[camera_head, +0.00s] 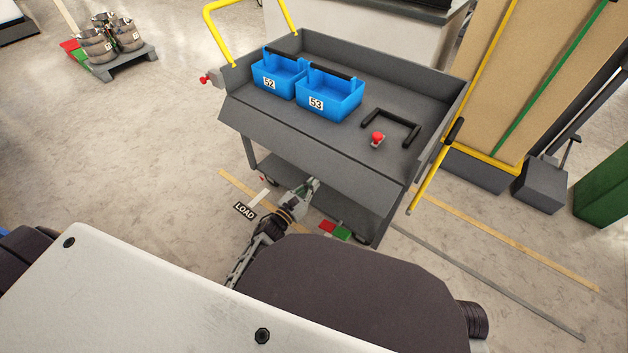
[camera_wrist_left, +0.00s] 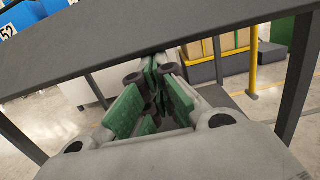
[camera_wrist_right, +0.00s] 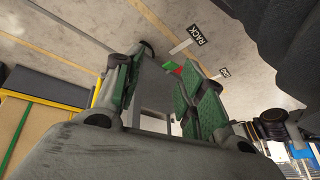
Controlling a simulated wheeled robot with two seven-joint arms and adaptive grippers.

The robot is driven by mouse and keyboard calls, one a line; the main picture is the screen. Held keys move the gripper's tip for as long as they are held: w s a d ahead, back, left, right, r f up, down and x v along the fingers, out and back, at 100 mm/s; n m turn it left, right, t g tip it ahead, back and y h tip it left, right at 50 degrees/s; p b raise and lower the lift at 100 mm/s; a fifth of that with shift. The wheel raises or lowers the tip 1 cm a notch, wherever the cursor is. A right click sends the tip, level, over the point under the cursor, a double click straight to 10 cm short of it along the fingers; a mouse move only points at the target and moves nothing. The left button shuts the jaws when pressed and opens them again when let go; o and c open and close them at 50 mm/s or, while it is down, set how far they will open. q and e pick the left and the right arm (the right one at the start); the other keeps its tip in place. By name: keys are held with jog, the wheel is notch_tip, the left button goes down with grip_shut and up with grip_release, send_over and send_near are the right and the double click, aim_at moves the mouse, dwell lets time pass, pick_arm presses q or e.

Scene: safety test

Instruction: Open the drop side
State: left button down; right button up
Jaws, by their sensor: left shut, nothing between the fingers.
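The grey cart (camera_head: 345,52) stands ahead in the head view. Its near side panel (camera_head: 300,148), the drop side, slants outward and down from the deck's front edge. The panel also crosses the top of the left wrist view (camera_wrist_left: 130,50). A red knob (camera_head: 205,79) sticks out at the cart's left corner. Another red knob (camera_head: 377,138) is on the deck's right part. My left gripper (camera_head: 313,184) is shut and empty, just below the panel's lower edge; contact cannot be told. My right gripper (camera_wrist_right: 160,90) is open and empty, outside the head view.
Blue bins 52 (camera_head: 283,82) and 53 (camera_head: 325,103) stand on the deck beside a black handle (camera_head: 392,122). Yellow handles (camera_head: 226,40) rise at the cart's ends. A green-and-red item (camera_head: 335,230) is on the floor below. Open floor lies left.

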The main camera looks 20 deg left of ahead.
notch_tip(320, 180, up, 6)
jog(key=d+g+h+p, duration=0.1)
jog(key=d+p, duration=0.1)
pick_arm(q)
jog(key=shift+s+a+r+g+y+p, duration=0.2)
jog(key=shift+s+r+g+p, duration=0.45)
jog(key=shift+p, duration=1.3)
jog(key=shift+s+a+r+g+y+p, duration=0.2)
jog(key=shift+s+r+g+p, duration=0.4)
jog(key=shift+p, duration=1.3)
pick_arm(e)
notch_tip(320, 180, down, 10)
jog(key=s+d+g+h, duration=0.1)
jog(key=s+d+g, duration=0.1)
pick_arm(q)
jog(key=shift+w, duration=0.25)
pick_arm(e)
jog(key=shift+s+f, duration=0.1)
